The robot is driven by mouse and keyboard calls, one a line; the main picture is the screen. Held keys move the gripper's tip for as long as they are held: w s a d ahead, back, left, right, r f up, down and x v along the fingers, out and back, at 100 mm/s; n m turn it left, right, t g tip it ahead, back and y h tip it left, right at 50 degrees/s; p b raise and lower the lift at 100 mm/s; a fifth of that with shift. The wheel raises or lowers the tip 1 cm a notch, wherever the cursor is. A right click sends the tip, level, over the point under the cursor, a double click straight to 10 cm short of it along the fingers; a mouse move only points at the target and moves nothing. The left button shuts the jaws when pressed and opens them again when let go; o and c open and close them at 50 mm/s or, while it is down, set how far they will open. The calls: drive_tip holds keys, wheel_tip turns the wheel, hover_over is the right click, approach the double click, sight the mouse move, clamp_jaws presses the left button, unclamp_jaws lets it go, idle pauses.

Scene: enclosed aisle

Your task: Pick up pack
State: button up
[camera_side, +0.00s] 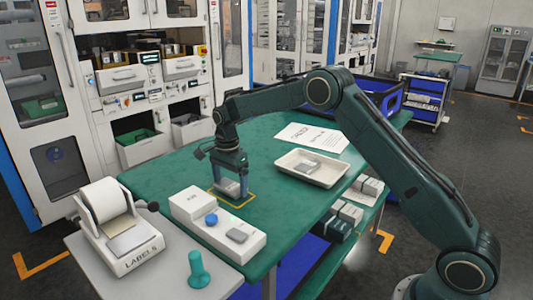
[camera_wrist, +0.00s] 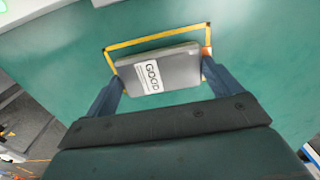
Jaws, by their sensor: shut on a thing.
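The pack (camera_side: 229,187) is a small flat grey block, on the green table inside a yellow outlined square or just above it; I cannot tell which. In the wrist view the pack (camera_wrist: 165,69) shows a white label reading "GOOD". My gripper (camera_side: 230,190) points down over the square with a finger at each side of the pack. In the wrist view my gripper (camera_wrist: 160,85) has its dark blue fingers against the pack's two ends, shut on it. The pack sits slightly tilted in that view.
A cream tray (camera_side: 283,172) with a grey pack in it stands to the right, by white papers (camera_side: 312,136). A white box with a blue button (camera_side: 211,219) is in front. A label printer (camera_side: 112,228) and a teal stamp (camera_side: 196,271) stand at front left. Grey boxes (camera_side: 346,212) line the right.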

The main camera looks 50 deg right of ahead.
wheel_tip(320, 180, up, 19)
idle(0.6)
drive_tip(key=shift+d, duration=0.1)
idle(0.5)
drive_tip(key=n, duration=1.8)
hover_over(324, 175)
drive_tip(key=shift+r, duration=0.3)
drive_tip(key=shift+f, duration=0.15)
wheel_tip(324, 175, down, 20)
drive_tip(key=shift+r, duration=0.1)
